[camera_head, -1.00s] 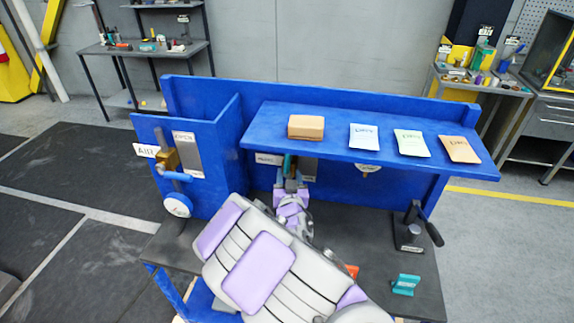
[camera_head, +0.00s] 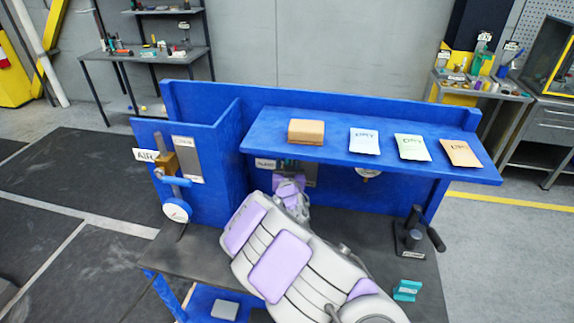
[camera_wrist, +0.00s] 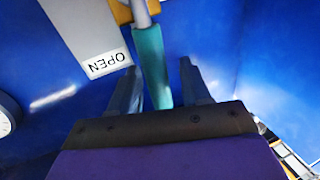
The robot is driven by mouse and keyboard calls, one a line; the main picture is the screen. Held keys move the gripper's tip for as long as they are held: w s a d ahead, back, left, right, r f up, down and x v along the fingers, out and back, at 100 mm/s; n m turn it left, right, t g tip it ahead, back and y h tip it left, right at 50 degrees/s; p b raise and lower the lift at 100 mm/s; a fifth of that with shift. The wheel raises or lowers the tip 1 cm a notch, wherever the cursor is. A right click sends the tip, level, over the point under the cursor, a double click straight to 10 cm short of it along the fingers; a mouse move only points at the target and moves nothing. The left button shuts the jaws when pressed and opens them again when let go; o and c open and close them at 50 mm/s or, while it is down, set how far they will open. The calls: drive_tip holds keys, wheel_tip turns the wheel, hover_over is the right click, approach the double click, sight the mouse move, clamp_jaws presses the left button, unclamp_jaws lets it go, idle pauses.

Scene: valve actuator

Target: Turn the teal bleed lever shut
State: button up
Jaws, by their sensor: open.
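The teal lever (camera_wrist: 151,65) hangs from a grey stem with a brass-coloured body (camera_wrist: 124,10) in the wrist view. My gripper (camera_wrist: 158,68) is open, with one dark finger on each side of the lever. Gaps show between the lever and both fingers, so no grip is visible. A plate marked OPEN (camera_wrist: 106,63) is left of the lever, upside down in this view.
The blue shelf (camera_head: 265,128) with a brown box (camera_head: 306,131) and several packets overhangs my wrist. A side panel with the blue AIR valve handle (camera_head: 174,181) and a gauge (camera_head: 177,211) stands left. A black-handled clamp (camera_head: 411,235) and teal block (camera_head: 407,290) are right.

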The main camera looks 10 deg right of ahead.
clamp_jaws()
idle(0.4)
